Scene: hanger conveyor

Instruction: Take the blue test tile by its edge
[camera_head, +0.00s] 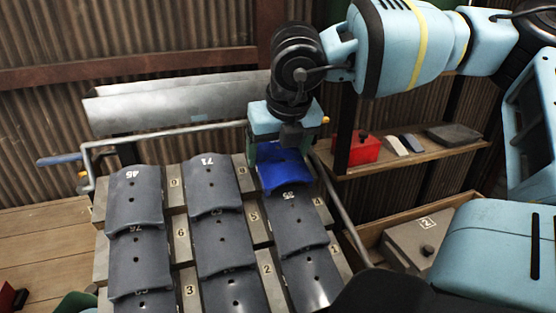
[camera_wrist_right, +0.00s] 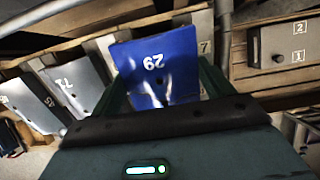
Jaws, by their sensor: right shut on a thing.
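The blue test tile (camera_head: 284,172) lies at the top of the right column of the sloping rack, above a grey tile (camera_head: 298,222). My right gripper (camera_head: 281,150) reaches down over its upper end and is shut on it. One finger of the right gripper (camera_wrist_right: 165,80) is at each side edge of the tile. Whether the tile still touches the rack is unclear. My left gripper is not in view.
Several dark grey numbered tiles (camera_head: 215,185) cover the rack. A crank rod (camera_head: 170,136) and metal gutter (camera_head: 180,102) run behind it. At right are a shelf (camera_head: 440,152) with a red box (camera_head: 364,150) and a wooden bin (camera_head: 372,232).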

